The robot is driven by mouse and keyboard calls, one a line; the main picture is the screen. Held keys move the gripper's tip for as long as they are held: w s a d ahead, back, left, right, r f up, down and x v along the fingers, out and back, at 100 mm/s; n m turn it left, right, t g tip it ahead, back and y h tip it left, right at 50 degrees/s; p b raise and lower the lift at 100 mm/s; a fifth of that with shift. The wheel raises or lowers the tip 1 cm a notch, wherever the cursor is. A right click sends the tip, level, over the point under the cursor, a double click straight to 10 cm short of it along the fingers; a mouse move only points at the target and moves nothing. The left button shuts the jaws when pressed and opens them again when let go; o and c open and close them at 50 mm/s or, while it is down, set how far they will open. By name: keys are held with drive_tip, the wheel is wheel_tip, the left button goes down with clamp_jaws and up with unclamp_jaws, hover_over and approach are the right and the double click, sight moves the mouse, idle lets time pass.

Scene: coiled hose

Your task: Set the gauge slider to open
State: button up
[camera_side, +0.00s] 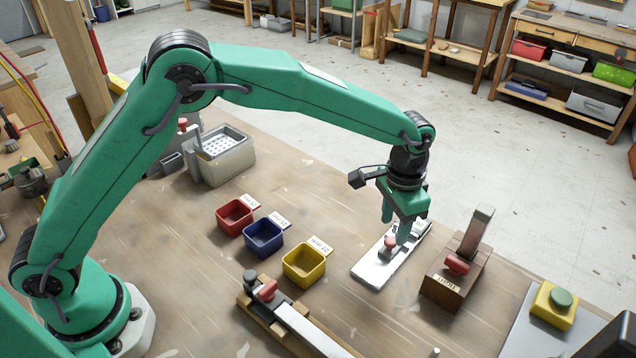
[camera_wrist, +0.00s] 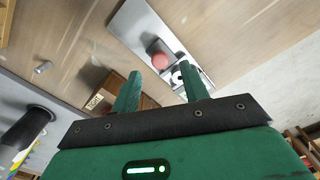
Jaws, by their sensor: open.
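The gauge slider is a pale flat plate (camera_side: 377,272) with a red knob (camera_side: 389,242) on a grey block. It lies on the table right of the small bins. My gripper (camera_side: 396,226) points down just above the knob, its fingers apart. The wrist view shows the plate (camera_wrist: 133,27) and the red knob (camera_wrist: 160,60) beyond and between the two open fingertips of my gripper (camera_wrist: 159,72). A dark round mark on the plate shows near the right finger. I cannot tell whether a finger touches the knob. The plate's far end is partly hidden by my gripper.
Red (camera_side: 235,217), blue (camera_side: 263,238) and yellow (camera_side: 304,265) bins stand left of the plate. A brown wooden block (camera_side: 440,286) with a tall lever stands close on its right. A clamp rail (camera_side: 300,325) lies in front; a yellow button box (camera_side: 553,305) is far right.

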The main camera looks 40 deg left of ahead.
sight(391, 240)
drive_tip(key=shift+f, duration=1.7)
clamp_jaws()
